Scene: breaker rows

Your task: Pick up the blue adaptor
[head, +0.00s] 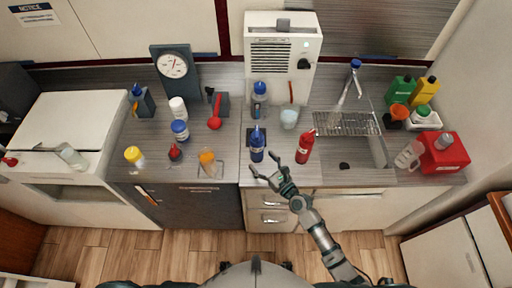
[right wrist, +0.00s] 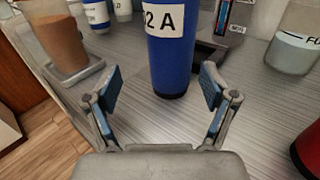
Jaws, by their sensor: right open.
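The blue adaptor appears to be the blue cylinder (head: 257,146) standing upright on the counter near its front edge. In the right wrist view the blue cylinder (right wrist: 170,50) has a white label ending in "2 A"; its top is cut off. My right gripper (head: 266,164) is open and empty in front of it, near the counter edge. In the right wrist view the two fingers (right wrist: 160,88) are spread apart, with the cylinder's base just beyond and between them, and bare counter showing nearer. My left gripper is not in view.
A red bottle (head: 305,146) stands close right of the blue cylinder. Behind are a blue-capped bottle (head: 260,94) and a clear beaker (head: 289,118). An orange-brown container (head: 208,158) stands to the left. The sink (head: 352,150) is right.

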